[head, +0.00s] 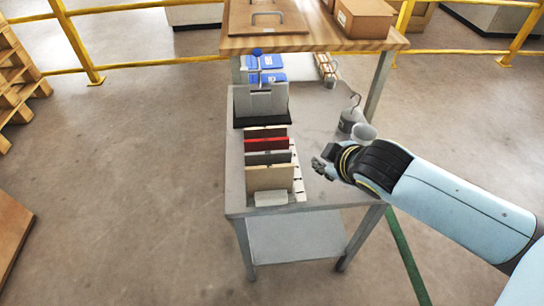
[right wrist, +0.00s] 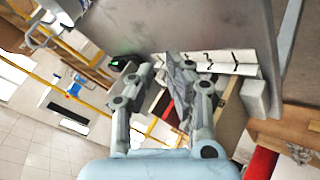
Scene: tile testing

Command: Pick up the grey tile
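The grey tile (head: 268,158) stands upright in a row of tiles on the grey table, between a red tile (head: 266,144) behind it and a beige tile (head: 270,178) in front. My right gripper (head: 320,168) is just right of the row, apart from the tiles in the head view. In the right wrist view its two fingers (right wrist: 165,98) are spread. A narrow grey shape (right wrist: 178,75), probably the grey tile, shows between them, close to the right finger; contact cannot be told. The red tile also shows there (right wrist: 171,107). My left gripper is not in view.
A white slotted rack (head: 298,180) holds the tiles. A grey test device (head: 262,101) stands behind, and a grey weight with a hook (head: 350,120) at the right. A wooden shelf (head: 315,42) overhangs the back. The table's front edge is close.

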